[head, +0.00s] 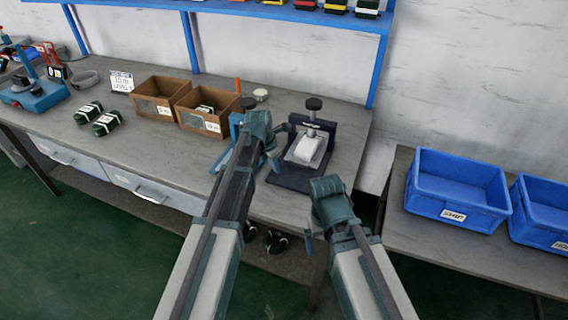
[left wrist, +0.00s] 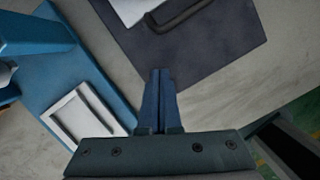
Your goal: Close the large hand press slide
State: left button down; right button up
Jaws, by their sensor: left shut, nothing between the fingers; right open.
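The large hand press (head: 316,128) is dark navy with a black knob on top and stands near the right end of the workbench. Its pale slide (head: 306,151) sits on the base in front of the upright, pulled out toward me. In the left wrist view a dark bar handle (left wrist: 180,16) shows beside a corner of the white slide (left wrist: 128,8) above the dark base plate (left wrist: 205,50). My left gripper (head: 275,163) is shut and empty, just left of the slide; its fingertips (left wrist: 160,72) point toward the handle, apart from it. My right gripper (head: 308,245) is open, in front of the bench edge.
A blue press (head: 234,125) stands left of the dark one, partly hidden by my left arm; its white tray (left wrist: 68,118) shows in the left wrist view. Cardboard bins (head: 160,85) stand farther left. Blue crates (head: 455,205) stand on a side table at right.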

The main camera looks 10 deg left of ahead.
pick_arm(q)
jog(key=p+v, duration=0.7)
jog(key=v, duration=0.2)
jog(key=shift+r+p, duration=0.2)
jog(key=shift+p, duration=0.15)
jog(key=s+d+m+g+y, duration=0.1)
jog(key=s+d+m, duration=0.2)
jog(key=s+m, duration=1)
jog(key=s+d+m+g+y, duration=0.1)
jog(key=s+d+m+y, duration=0.1)
jog(key=s+m, duration=1)
jog(key=d+m, duration=0.1)
jog(key=m, duration=0.5)
jog(key=shift+s+d+f, duration=0.35)
